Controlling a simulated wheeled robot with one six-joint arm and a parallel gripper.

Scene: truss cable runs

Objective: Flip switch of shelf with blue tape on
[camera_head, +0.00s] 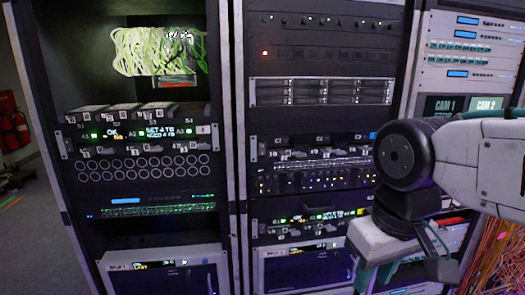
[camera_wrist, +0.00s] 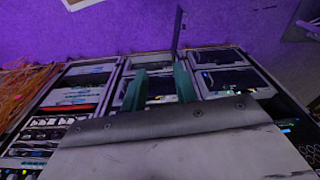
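A small blue patch (camera_head: 373,135), which looks like tape, is at the right end of a black switch shelf (camera_head: 320,140) in the middle rack. Grey switches (camera_head: 285,155) show along this shelf, but their positions are too small to read. My arm covers the area just right of it. My gripper (camera_head: 375,274) is low at the right in the head view, well below the shelf and apart from it. In the wrist view its two green fingers (camera_wrist: 160,75) stand apart with nothing between them. I cannot pick out the blue tape in the wrist view.
A similar shelf with white tape (camera_head: 203,129) is in the left rack. Another, with yellow tape (camera_head: 361,212), is lower in the middle rack. Orange cables (camera_head: 492,255) hang at the lower right. Open floor (camera_head: 38,235) shows at the left.

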